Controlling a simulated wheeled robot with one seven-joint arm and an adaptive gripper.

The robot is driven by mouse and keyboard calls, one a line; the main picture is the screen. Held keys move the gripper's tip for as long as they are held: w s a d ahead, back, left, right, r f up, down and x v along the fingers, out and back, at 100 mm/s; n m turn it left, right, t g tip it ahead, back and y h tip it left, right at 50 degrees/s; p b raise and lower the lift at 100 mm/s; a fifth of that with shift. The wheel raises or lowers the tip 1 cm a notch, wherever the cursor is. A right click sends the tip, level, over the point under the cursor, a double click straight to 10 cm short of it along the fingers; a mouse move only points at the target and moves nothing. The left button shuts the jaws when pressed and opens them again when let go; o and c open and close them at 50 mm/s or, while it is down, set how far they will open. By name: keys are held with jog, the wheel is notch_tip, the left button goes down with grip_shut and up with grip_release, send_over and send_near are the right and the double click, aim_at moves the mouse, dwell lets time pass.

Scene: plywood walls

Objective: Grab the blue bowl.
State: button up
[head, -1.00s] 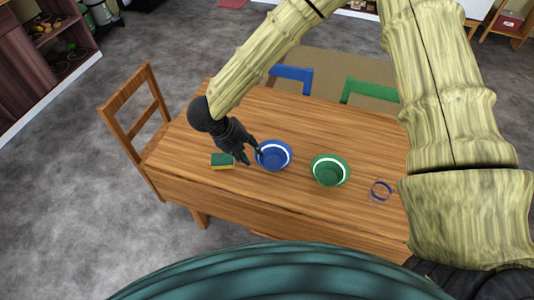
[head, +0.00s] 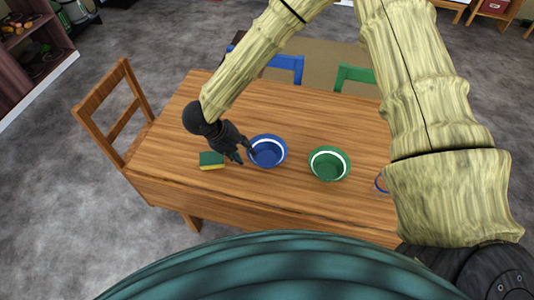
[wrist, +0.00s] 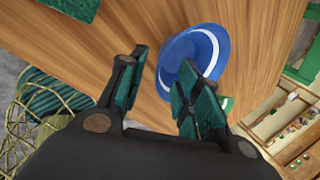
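The blue bowl (head: 267,153), with a white band inside its rim, stands upright on the wooden table (head: 225,185). My gripper (head: 246,157) is at the bowl's left side, low over the table, with its fingers apart. In the wrist view the bowl (wrist: 211,48) lies just beyond the two green-padded fingers (wrist: 160,92). The right finger overlaps the bowl in the picture, and the bowl's near edge shows between the fingers. I cannot tell whether a finger touches the bowl.
A green bowl (head: 328,164) stands to the right of the blue bowl. A green and yellow sponge (head: 211,160) lies left of my gripper. A blue ring-like item (head: 380,183) is partly hidden by my arm. Chairs surround the table, including a wooden one (head: 112,113) at left.

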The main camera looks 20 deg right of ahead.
jog(key=p, duration=0.2)
send_over(258, 162)
jog(key=a, duration=0.2)
jog(key=shift+s+a+f, duration=0.1)
jog(key=shift+f, duration=0.95)
jog(key=shift+s+a+f, duration=0.1)
jog(key=shift+f, duration=0.9)
jog(key=shift+w+d+f, duration=0.1)
jog(key=shift+d+f, duration=0.15)
jog(key=shift+f, duration=0.4)
grip_shut()
